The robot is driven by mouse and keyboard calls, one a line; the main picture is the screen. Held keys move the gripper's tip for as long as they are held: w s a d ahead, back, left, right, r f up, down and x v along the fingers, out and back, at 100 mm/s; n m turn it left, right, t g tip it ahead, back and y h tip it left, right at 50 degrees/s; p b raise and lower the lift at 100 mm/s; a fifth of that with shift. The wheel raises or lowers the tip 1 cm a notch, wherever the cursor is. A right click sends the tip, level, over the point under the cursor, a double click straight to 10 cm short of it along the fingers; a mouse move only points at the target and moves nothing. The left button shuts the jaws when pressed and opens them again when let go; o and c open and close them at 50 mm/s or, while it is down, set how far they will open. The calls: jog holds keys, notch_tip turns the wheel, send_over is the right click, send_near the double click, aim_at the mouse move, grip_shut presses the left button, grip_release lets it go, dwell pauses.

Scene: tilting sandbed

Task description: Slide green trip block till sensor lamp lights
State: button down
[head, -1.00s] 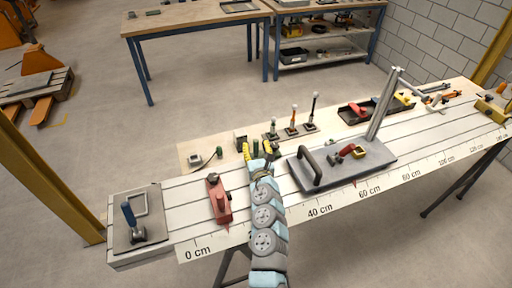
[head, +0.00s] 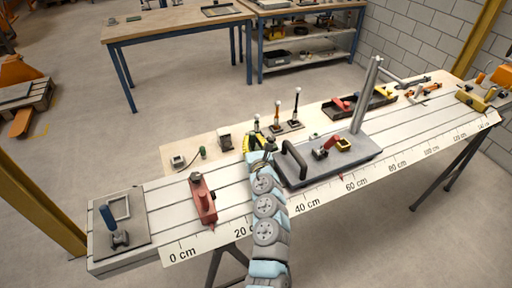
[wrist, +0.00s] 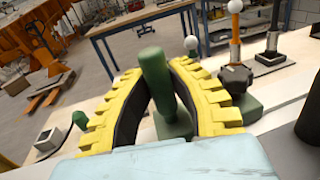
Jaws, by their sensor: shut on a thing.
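The green trip block stands between my gripper's yellow fingers in the wrist view; its upright green post (wrist: 155,75) is held there. Its base is partly hidden by the fingers and my wrist. A green piece with a black star knob (wrist: 237,78) shows just right of the right finger. My gripper (wrist: 157,92) is shut on the post; in the head view my gripper (head: 256,142) is at the board's back edge, left of the grey plate. A small dark green cylinder (wrist: 80,119) stands at left, with no visible glow; I cannot tell if it is the sensor lamp.
A grey plate with a black handle (head: 293,155) lies right of my gripper. Ball-topped levers (head: 277,113) stand behind it. A red clamp block (head: 202,198) sits left on the slotted rail board.

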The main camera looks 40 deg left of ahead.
jog(key=shift+w, duration=0.1)
jog(key=c, duration=0.9)
grip_release()
jog(key=shift+s+d, duration=0.2)
